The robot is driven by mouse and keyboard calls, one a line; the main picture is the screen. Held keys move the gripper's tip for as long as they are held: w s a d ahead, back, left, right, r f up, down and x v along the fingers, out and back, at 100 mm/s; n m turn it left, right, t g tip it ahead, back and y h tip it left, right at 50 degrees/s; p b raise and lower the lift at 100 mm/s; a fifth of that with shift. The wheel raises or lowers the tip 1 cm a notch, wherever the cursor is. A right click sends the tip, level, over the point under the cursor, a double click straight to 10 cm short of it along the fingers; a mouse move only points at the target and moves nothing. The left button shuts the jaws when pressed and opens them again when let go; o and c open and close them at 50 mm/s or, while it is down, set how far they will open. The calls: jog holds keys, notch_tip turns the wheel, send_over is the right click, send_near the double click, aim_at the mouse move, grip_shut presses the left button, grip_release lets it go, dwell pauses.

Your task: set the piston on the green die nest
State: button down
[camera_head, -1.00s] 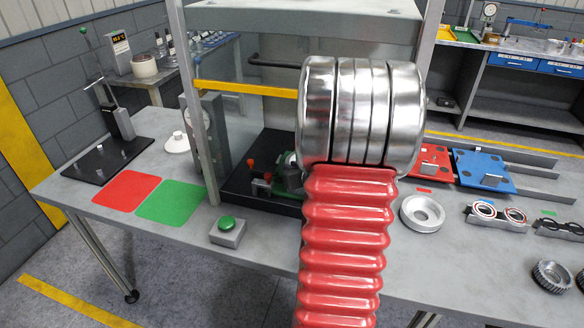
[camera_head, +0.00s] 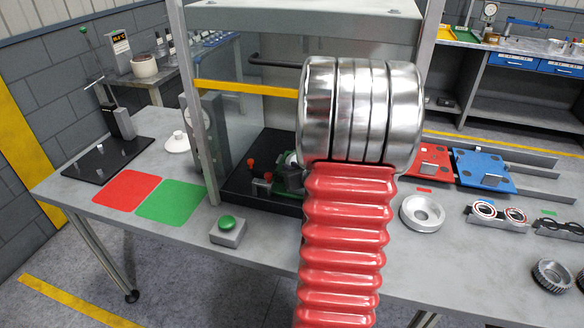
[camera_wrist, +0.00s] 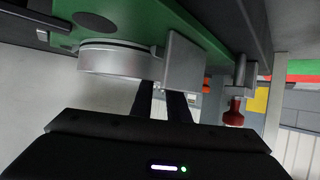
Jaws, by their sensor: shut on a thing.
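In the head view a small part of the nest (camera_head: 289,180) shows inside the press. The piston (camera_wrist: 112,62) is a low silver disc right against the nest's green face in the wrist view; whether it is fully seated I cannot tell. A grey block (camera_wrist: 186,65) stands beside it. My gripper (camera_wrist: 161,98) is shut on the piston at its edge, the fingertips partly hidden. In the head view my arm hides the gripper.
A red-knobbed clamp (camera_wrist: 236,108) stands close to the right of the gripper. Press posts (camera_head: 200,140) flank the nest. A green button box (camera_head: 228,230), a silver ring (camera_head: 422,212), and red (camera_head: 433,158) and blue (camera_head: 480,165) plates are on the table.

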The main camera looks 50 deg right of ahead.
jog(key=c, duration=1.6)
grip_release()
jog(key=shift+r, duration=4.5)
